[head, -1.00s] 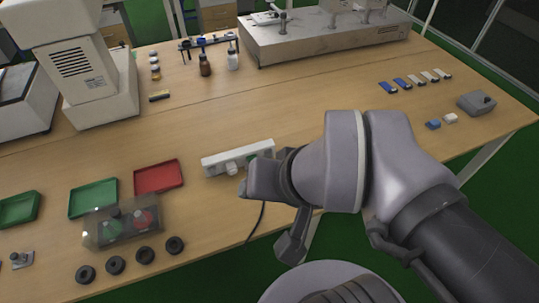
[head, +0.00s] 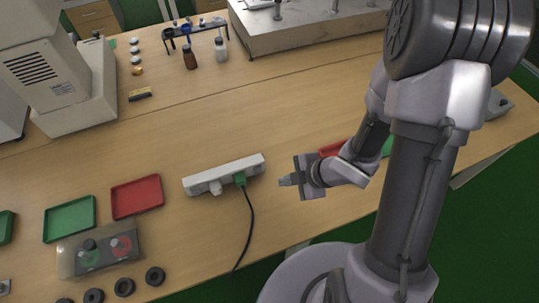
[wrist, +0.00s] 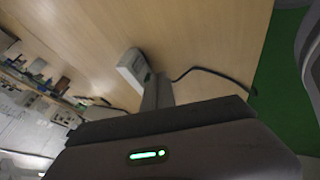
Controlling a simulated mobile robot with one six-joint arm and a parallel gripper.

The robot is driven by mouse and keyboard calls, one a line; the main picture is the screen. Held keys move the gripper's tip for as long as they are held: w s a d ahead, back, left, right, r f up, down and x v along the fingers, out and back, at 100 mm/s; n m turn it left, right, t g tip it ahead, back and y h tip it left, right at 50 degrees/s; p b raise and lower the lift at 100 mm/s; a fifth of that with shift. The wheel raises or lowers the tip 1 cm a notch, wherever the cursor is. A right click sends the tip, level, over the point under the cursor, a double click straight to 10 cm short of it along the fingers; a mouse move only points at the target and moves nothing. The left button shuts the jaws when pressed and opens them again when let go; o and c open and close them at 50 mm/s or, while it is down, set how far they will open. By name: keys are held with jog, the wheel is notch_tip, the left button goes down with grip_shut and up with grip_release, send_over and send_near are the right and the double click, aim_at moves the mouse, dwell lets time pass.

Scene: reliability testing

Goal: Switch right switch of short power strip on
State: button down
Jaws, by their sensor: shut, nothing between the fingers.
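A white power strip (head: 205,184) lies on the wooden table in the middle of the head view. A green plug (head: 240,179) with a black cable sits in its right part, and a white block-shaped piece (head: 215,187) juts from its front side. The switches are too small to make out. In the wrist view one end of the power strip (wrist: 131,68) shows just beyond the fingers. My gripper (head: 284,181) is shut and empty, to the right of the strip and apart from it, pointing left. It also shows in the wrist view (wrist: 157,84).
The black cable (head: 250,222) runs from the plug toward the table's front edge. Bottles stand at the back. Table behind the strip is clear.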

aim_at(258, 171)
jog(key=shift+s, duration=0.1)
jog(key=b+x, duration=0.5)
jog(key=x, duration=0.5)
jog(key=shift+a+f+b, duration=0.15)
jog(key=shift+f+b, duration=0.2)
jog(key=shift+b, duration=0.05)
jog(key=w, duration=0.2)
jog(key=shift+w+a+r, duration=0.2)
jog(key=shift+w+a, duration=0.1)
jog(key=shift+w, duration=0.1)
jog(key=shift+w+a, duration=0.1)
jog(key=shift+w, duration=0.45)
jog(key=shift+w+a+f, duration=0.1)
jog(key=shift+w+f, duration=0.05)
jog(key=shift+w, duration=0.1)
jog(key=shift+p, duration=0.3)
